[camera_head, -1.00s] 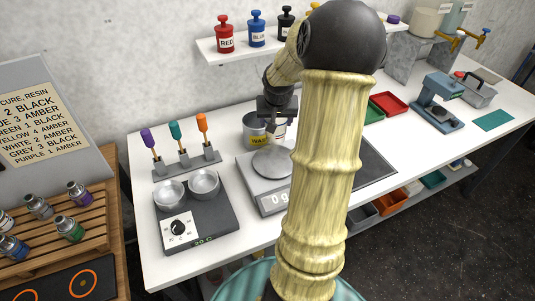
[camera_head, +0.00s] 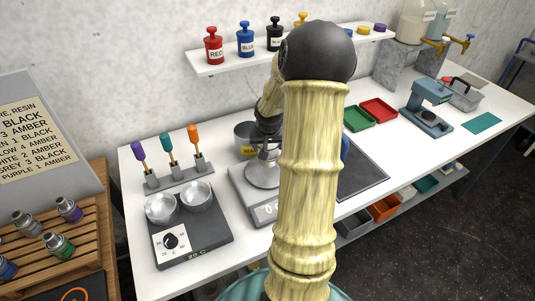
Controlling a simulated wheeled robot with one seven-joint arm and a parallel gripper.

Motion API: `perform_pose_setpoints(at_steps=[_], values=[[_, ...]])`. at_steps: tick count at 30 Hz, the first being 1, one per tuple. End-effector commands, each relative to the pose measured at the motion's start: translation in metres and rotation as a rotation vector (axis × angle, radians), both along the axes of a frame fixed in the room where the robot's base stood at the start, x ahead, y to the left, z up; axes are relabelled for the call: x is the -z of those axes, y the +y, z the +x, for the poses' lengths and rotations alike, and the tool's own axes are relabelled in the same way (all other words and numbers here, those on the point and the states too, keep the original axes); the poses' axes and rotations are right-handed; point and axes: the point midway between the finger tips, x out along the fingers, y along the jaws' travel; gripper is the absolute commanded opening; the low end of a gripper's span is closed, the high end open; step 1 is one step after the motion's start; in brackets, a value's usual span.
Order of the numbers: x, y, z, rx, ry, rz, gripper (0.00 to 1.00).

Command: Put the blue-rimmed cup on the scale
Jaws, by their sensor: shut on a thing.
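The scale (camera_head: 240,190) is a light grey box with a round metal pan (camera_head: 262,176) on top, left of my arm. Its right side is hidden behind my arm, and only part of its display shows. My gripper (camera_head: 267,148) is over the back of the pan, shut on a small pale cup (camera_head: 266,154). The cup is mostly covered by the jaws, and I cannot make out its rim colour. I cannot tell whether its base touches the pan.
A grey WASTE bin (camera_head: 244,134) stands close behind the scale. A hotplate (camera_head: 213,232) with two metal bowls is at left, below a rack of colour-handled tools (camera_head: 178,177). A dark mat (camera_head: 364,172), green tray (camera_head: 357,119) and red tray (camera_head: 379,109) are at right.

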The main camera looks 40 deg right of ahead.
Motion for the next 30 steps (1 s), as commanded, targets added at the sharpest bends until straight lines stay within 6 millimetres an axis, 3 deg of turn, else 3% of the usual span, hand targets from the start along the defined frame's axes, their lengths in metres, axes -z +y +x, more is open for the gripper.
perform_pose_setpoints(at_steps=[5,14,25,26,29,30], values=[[0.002,0.002,0.001,-0.004,0.001,0.001,0.42],[0.037,0.003,0.002,-0.007,0.002,0.001,0.42],[0.041,0.0,0.0,0.0,-0.001,0.001,0.42],[0.04,0.0,0.0,0.0,-0.001,0.001,0.65],[0.039,0.0,0.0,0.0,-0.001,0.001,0.85],[0.039,0.001,0.0,0.0,0.0,0.001,0.85]])
